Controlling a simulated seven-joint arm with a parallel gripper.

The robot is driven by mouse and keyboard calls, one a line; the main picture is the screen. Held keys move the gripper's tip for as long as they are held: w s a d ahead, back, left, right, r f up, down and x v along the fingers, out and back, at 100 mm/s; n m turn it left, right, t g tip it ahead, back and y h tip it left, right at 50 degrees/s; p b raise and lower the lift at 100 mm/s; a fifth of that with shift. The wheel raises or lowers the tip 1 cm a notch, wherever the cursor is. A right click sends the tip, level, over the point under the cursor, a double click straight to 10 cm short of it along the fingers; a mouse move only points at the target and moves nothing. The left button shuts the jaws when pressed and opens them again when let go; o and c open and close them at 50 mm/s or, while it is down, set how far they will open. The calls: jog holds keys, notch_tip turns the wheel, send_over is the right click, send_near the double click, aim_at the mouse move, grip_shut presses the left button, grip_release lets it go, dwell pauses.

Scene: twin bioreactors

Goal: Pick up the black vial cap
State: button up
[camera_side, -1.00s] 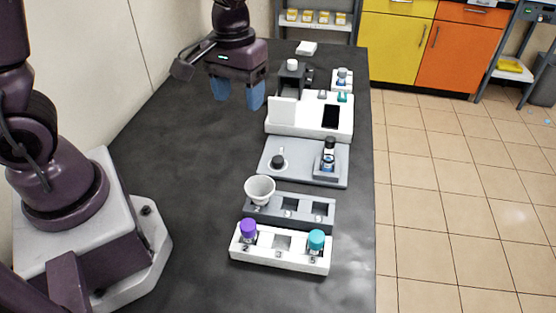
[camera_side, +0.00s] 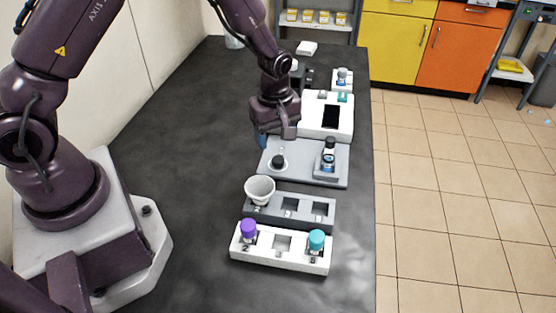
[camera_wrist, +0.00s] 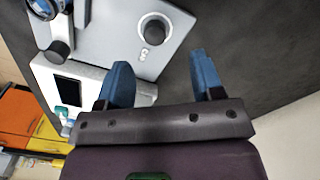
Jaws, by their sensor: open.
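The black vial cap (camera_side: 277,162) sits in a round white-rimmed spot at the left of a grey plate (camera_side: 301,174). In the wrist view the cap (camera_wrist: 155,31) is beyond the fingertips, roughly centred between them. My gripper (camera_wrist: 160,62) is open, its two blue fingers apart with nothing between them. In the side view my gripper (camera_side: 262,139) is just behind and left of the cap, apart from it; one blue finger shows and the other is hidden.
A dark-topped vial (camera_side: 328,158) stands on the plate's right side. A white device with a black screen (camera_side: 331,117) is behind. In front are a grey rack with a white bowl (camera_side: 260,189) and a white rack (camera_side: 280,261) with purple- and teal-capped vials.

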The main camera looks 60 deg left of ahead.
aim_at(278, 158)
jog(key=shift+w+a+f, duration=0.1)
jog(key=shift+w+f, duration=0.05)
jog(key=shift+f, duration=1.05)
jog(key=shift+w+a+f, duration=0.1)
jog(key=shift+w+f, duration=0.05)
jog(key=shift+f, duration=1)
jog(key=shift+w+f, duration=0.15)
jog(key=shift+f, duration=1.05)
jog(key=c, duration=1)
